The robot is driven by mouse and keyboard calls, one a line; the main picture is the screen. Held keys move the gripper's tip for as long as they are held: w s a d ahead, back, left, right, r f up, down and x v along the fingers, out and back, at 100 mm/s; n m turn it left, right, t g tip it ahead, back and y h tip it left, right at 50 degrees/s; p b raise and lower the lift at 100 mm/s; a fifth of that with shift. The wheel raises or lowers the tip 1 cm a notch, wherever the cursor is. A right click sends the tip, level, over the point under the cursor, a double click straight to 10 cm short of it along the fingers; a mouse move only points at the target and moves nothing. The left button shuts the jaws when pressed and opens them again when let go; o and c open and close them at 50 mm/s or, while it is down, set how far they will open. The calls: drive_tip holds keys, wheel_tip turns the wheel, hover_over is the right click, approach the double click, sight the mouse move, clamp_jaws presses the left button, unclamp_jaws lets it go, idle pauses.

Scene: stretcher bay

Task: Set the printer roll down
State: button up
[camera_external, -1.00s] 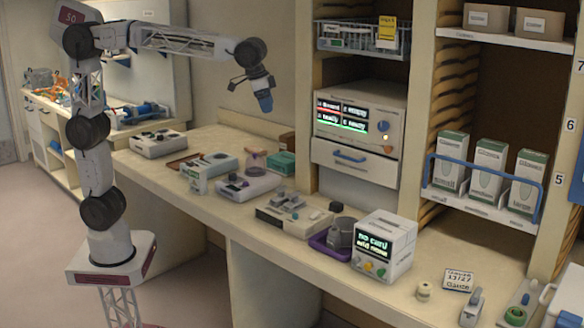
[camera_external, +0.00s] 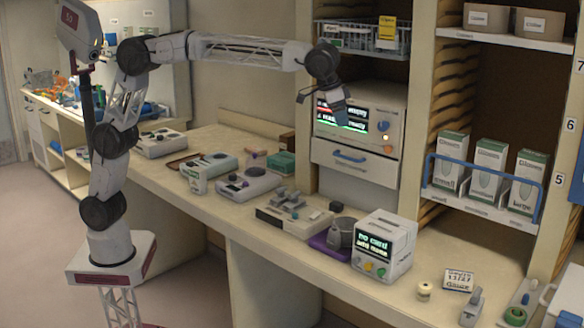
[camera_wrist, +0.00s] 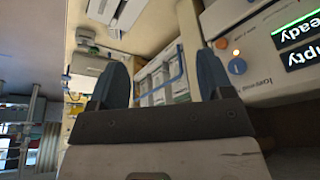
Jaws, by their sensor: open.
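A small cream roll (camera_external: 424,291), which looks like the printer roll, stands on the counter (camera_external: 440,262) to the right of the white monitor with the green-lit screen. It is too small to make out fully. My gripper (camera_external: 342,110) is high above the counter, in front of the boxed device with red and green text, well apart from the roll. In the wrist view my gripper (camera_wrist: 160,78) has its two dark blue fingers wide apart, with nothing between them.
The white monitor (camera_external: 384,246) stands beside a purple tray (camera_external: 325,246). The device with text (camera_external: 360,122) sits on a shelf close behind my gripper. Glove boxes (camera_external: 490,164) stand on the right shelf.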

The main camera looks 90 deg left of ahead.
drive_tip(key=w+d+f, duration=0.3)
drive_tip(key=w+d, duration=0.4)
drive_tip(key=w+d+f, duration=0.3)
drive_tip(key=w+d, duration=0.3)
drive_tip(key=d, duration=0.1)
drive_tip(key=t, duration=0.1)
hover_over(426, 285)
drive_tip(key=s, duration=0.2)
wheel_tip(426, 285, down, 12)
wheel_tip(426, 285, down, 19)
drive_tip(key=shift+s+d+r, duration=0.1)
drive_tip(key=shift+s+r, duration=0.05)
drive_tip(key=shift+r, duration=0.05)
drive_tip(key=shift+f, duration=0.15)
drive_tip(key=shift+x, duration=1.1)
drive_tip(key=shift+f, duration=0.1)
drive_tip(key=shift+x, duration=2.5)
